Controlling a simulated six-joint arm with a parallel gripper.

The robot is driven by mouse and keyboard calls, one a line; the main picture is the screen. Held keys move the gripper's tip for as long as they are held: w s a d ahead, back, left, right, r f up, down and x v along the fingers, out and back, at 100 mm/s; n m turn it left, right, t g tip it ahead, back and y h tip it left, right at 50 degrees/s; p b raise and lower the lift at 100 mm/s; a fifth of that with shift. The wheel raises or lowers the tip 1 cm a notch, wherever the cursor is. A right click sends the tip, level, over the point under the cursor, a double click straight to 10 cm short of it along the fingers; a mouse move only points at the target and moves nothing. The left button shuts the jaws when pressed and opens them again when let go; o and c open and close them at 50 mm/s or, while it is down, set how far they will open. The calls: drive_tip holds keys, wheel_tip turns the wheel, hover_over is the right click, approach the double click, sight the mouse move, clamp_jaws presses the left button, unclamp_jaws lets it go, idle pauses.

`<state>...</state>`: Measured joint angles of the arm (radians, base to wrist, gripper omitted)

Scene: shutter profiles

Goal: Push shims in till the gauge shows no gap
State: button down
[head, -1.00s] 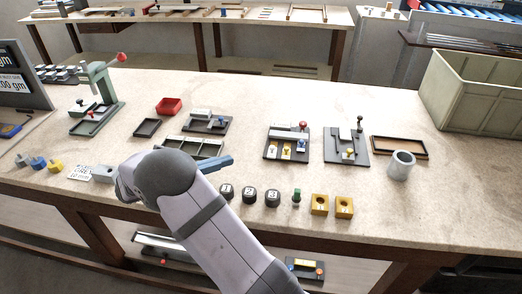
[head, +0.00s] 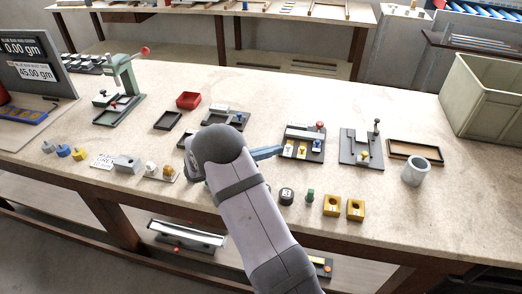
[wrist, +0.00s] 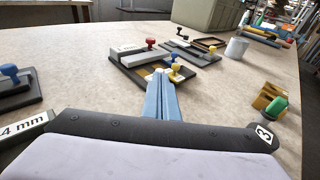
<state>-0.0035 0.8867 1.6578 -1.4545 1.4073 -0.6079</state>
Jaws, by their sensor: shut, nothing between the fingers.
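I cannot make out a gap or a gauge reading.
Right of the fixture are another dark plate (head: 350,155) with a black post, a brown tray (head: 415,162) and a grey cup (head: 415,172). Yellow blocks (head: 332,205) and a black block marked 3 (head: 286,195) stand near the front edge. Left is a green press (head: 125,85).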

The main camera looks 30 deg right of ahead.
drive_tip(key=shift+d+f, duration=0.2)
drive_tip(key=shift+d, duration=0.7)
drive_tip(key=w+d+b, duration=0.1)
drive_tip(key=w+d, duration=0.2)
drive_tip(key=shift+f, duration=0.15)
drive_tip(key=shift+w+d+b, duration=0.25)
drive_tip(key=shift+b, duration=0.1)
drive_tip(key=shift+r, duration=0.3)
drive_tip(key=shift+w, duration=0.1)
